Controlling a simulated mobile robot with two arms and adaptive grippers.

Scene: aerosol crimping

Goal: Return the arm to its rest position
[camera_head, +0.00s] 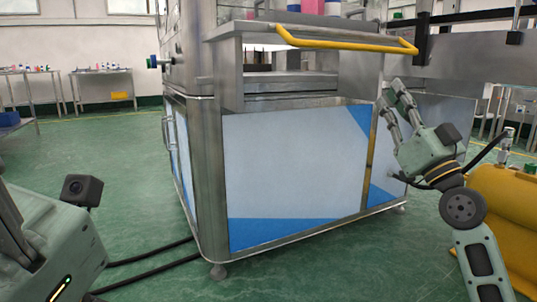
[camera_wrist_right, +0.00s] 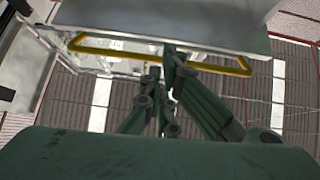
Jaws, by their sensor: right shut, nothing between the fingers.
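My right gripper (camera_head: 396,92) is raised at the right side of the head view, its grey-green fingers pointing up and slightly left. It shows in front of the right end of the machine cabinet (camera_head: 290,160). In the right wrist view, its fingers (camera_wrist_right: 165,62) come together at the tips with nothing between them. They appear in front of the yellow handle bar (camera_wrist_right: 110,50); whether they touch it cannot be told. My left arm (camera_head: 45,245) fills the lower left of the head view, and no left fingers show there.
The yellow handle bar also shows along the cabinet's top front edge in the head view (camera_head: 345,43). A yellow rounded body (camera_head: 508,215) is beside my right arm. Black cables (camera_head: 150,258) lie on the green floor (camera_head: 120,170). Worktables (camera_head: 100,85) stand far left.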

